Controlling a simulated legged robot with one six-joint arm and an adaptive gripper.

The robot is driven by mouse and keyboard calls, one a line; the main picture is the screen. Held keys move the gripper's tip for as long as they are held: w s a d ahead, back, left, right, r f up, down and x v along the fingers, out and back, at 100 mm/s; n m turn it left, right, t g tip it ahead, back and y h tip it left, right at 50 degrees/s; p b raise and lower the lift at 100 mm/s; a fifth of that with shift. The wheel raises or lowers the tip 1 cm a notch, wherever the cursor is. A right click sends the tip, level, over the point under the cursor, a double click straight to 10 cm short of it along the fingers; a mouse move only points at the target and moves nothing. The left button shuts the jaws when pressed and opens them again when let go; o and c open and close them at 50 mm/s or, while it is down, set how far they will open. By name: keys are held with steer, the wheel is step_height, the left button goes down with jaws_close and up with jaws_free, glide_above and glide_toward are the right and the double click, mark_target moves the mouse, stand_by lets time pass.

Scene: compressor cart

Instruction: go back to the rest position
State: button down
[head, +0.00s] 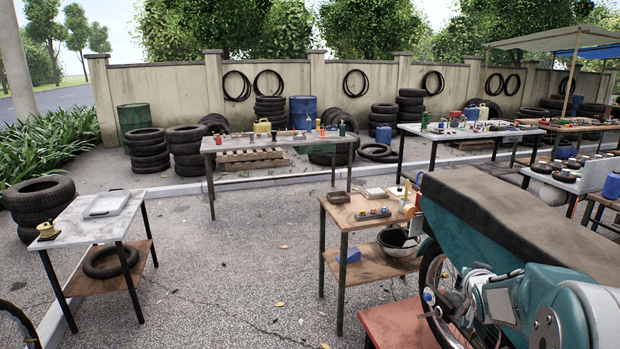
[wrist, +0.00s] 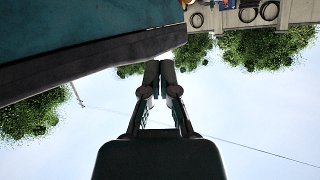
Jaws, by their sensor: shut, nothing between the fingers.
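My gripper (wrist: 159,72) shows in the wrist view with its two dark fingers together and nothing between them. The wrist picture is upside down, with sky filling its lower part. A teal surface (wrist: 70,30) with a dark edge fills the upper left of that view, left of the fingers; I cannot tell how far it is from them.
A teal motorcycle (head: 480,270) with a dark seat (head: 530,215) stands close at the right. A small wooden table (head: 350,219) is beside it. A grey-topped table (head: 95,222) stands at the left. The paved ground (head: 230,270) between these tables is open.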

steer(key=s+a+r+g, duration=0.2)
steer(key=s+a+r, duration=0.3)
steer(key=s+a, duration=0.2)
steer(key=s+a+n+g+y, duration=0.1)
steer(key=s+a, duration=0.4)
steer(key=s, duration=0.4)
steer(key=s+a+f+n+g+y, duration=0.1)
steer(key=s+a, duration=0.4)
steer(key=s, duration=0.5)
steer(key=s+a+n+g+y, duration=0.1)
steer(key=s+a+n+g, duration=0.1)
steer(key=s+a, duration=0.3)
steer(key=s+g, duration=0.1)
steer(key=s, duration=0.3)
steer(key=shift+s+a+f+n+y, duration=0.15)
steer(key=shift+a+f+n+y, duration=0.05)
steer(key=shift+n+y, duration=0.2)
